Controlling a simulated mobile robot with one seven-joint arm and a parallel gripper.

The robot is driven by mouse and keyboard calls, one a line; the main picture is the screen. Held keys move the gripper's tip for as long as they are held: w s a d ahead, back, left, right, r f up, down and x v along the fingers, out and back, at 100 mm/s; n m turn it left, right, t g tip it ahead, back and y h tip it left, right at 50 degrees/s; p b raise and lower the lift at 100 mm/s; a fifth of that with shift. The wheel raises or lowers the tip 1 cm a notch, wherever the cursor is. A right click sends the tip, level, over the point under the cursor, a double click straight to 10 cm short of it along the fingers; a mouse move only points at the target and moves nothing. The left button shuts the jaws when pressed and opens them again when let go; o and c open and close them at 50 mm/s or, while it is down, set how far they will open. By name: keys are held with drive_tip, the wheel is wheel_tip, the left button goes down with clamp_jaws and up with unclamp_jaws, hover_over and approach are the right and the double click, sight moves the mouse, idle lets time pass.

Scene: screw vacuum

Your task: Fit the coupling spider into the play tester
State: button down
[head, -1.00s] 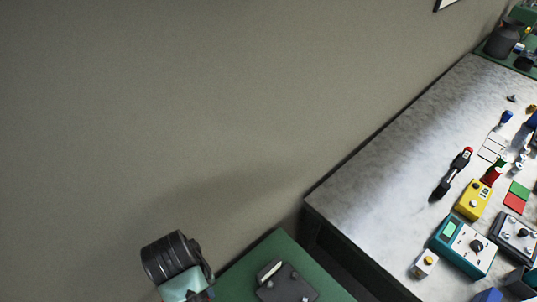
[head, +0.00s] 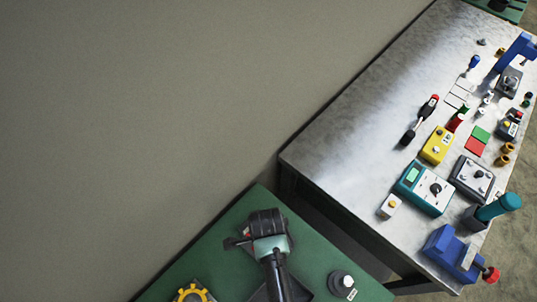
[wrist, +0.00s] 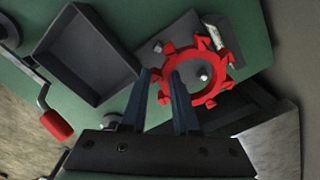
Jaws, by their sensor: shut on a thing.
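The coupling spider, a red toothed ring (wrist: 169,62), shows in the wrist view. My gripper (wrist: 160,80) is shut on its near left rim. The ring is over or on a grey plate (wrist: 180,32) that appears to be the play tester. A silver pin (wrist: 204,75) shows inside the ring's opening. I cannot tell whether the ring is seated or held above. In the head view my arm reaches over the green table and hides the ring and fingertips.
The green table (head: 225,245) holds a yellow toothed ring (head: 193,293) and a dark knobbed block (head: 341,284). The wrist view shows an empty dark tray (wrist: 62,62) and a crank with a red grip (wrist: 57,125). A crowded metal workbench (head: 340,150) stands to the right.

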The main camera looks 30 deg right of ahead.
drive_tip(key=shift+s+d+f+m, duration=0.1)
drive_tip(key=shift+s+d+m, duration=0.05)
drive_tip(key=shift+m, duration=0.15)
drive_tip(key=shift+p, duration=0.3)
drive_tip(key=shift+f+b, duration=1.35)
drive_tip(key=shift+f, duration=0.55)
drive_tip(key=shift+f+b, duration=0.75)
drive_tip(key=shift+f, duration=0.9)
idle(0.6)
drive_tip(key=c, duration=0.6)
unclamp_jaws()
wheel_tip(320, 180, up, 13)
